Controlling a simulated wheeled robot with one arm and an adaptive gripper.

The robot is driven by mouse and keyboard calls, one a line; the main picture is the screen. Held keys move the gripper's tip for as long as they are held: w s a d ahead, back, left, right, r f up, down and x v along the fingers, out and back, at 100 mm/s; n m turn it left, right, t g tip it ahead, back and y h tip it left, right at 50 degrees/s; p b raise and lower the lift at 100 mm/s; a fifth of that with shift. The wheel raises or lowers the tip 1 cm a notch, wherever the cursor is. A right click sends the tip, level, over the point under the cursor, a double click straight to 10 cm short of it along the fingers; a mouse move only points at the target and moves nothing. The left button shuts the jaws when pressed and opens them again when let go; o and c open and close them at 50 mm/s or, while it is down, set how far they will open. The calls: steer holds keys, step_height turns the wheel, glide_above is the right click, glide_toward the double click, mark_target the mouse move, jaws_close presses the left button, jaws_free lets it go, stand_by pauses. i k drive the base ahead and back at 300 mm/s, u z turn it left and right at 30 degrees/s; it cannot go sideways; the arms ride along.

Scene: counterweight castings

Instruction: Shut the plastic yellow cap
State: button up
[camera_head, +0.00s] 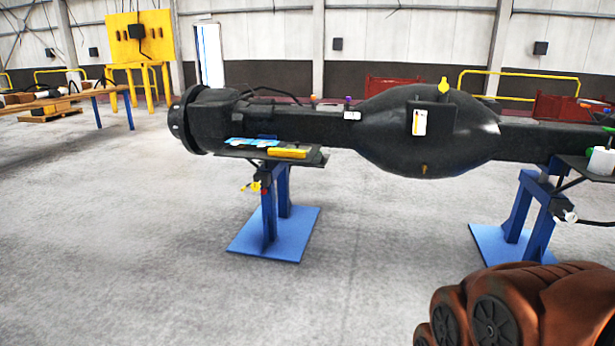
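A small yellow piece (444,85), which looks like the yellow cap, stands up on top of the bulged middle of a long black axle housing (385,125). It is too small to tell whether it is open or shut. Another small yellow piece (250,187) hangs below the housing's left part, by the blue stand. My gripper is not in view, so its state and distance to the cap do not show.
Blue stands (272,235) and (500,245) carry the housing. A small tray (310,158) holds a yellow item (288,153). A brown, rounded body with dark discs (490,320) fills the lower right; I cannot tell what it is. The floor at the left is clear.

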mark_target(443, 86)
steer(key=z, duration=0.1)
steer(key=i, duration=1.8)
steer(key=z, duration=0.65)
steer(key=i, duration=0.85)
steer(key=z, duration=0.35)
